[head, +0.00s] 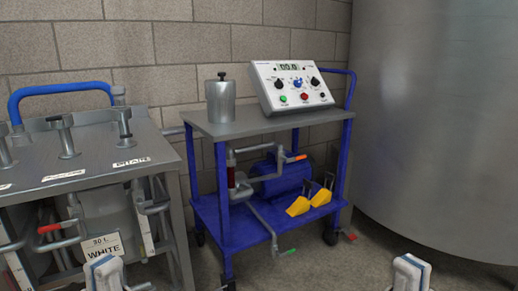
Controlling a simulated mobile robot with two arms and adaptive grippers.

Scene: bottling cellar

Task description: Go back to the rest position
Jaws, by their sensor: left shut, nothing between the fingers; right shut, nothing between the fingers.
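My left gripper (104,272) shows at the bottom left edge of the head view, in front of the steel bench with the "WHITE" sign. It is shut and empty. My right gripper (409,272) shows at the bottom right edge, over the floor in front of the big steel tank. It is also shut and empty. Only the upper ends of both grippers are in the picture, and the arms behind them are out of view. The two grippers are far apart, and neither appears to touch anything.
A blue trolley (240,226) with a grey top stands in the middle, carrying a control box (291,86) and a metal canister (220,101). A steel bench (95,165) with taps is at left. A large tank (440,130) fills the right. Bare floor (330,268) lies between my grippers.

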